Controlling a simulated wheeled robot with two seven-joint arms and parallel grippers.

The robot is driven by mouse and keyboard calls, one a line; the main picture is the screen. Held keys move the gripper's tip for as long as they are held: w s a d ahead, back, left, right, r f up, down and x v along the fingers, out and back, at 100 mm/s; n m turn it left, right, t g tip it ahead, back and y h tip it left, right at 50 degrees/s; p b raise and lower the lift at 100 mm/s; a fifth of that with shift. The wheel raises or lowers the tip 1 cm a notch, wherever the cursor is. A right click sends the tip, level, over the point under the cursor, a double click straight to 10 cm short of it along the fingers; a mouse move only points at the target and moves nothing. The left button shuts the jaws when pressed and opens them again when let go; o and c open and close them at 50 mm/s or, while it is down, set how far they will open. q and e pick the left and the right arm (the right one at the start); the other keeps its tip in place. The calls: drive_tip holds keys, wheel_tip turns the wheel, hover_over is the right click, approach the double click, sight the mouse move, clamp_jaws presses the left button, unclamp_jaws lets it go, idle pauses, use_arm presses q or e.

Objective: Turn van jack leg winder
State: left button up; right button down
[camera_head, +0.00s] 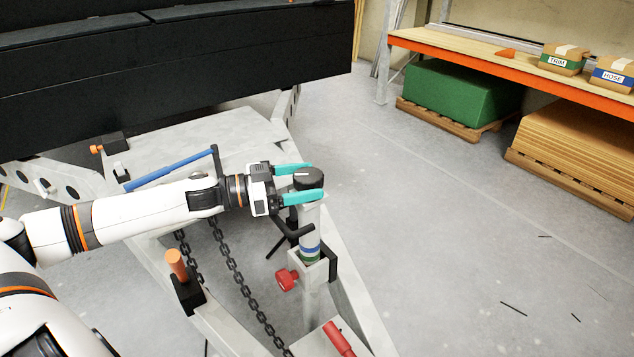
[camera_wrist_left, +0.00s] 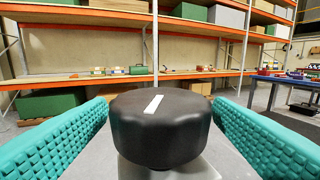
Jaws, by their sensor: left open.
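The jack leg winder is a round black knob (camera_head: 308,179) with a white mark on top, sitting on an upright grey jack tube (camera_head: 309,222) with blue and green bands. In the left wrist view the knob (camera_wrist_left: 160,124) fills the middle, its white mark running slightly slanted. My left gripper (camera_head: 306,183) has its two teal fingers on either side of the knob. In the left wrist view the fingers stand apart, with a visible gap to the knob on each side. My right gripper is out of view.
A red clamp knob (camera_head: 287,279) and a black handle (camera_head: 287,236) are below the winder. An orange-topped lever (camera_head: 175,265), chains (camera_head: 232,275) and a blue bar (camera_head: 170,170) lie around the frame.

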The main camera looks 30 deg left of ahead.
use_arm(q)
drive_tip(key=shift+w+d+r, duration=0.1)
drive_tip(key=shift+w+d, duration=0.15)
drive_tip(key=shift+w, duration=0.1)
drive_tip(key=shift+p+x, duration=0.4)
drive_tip(key=shift+x, duration=0.65)
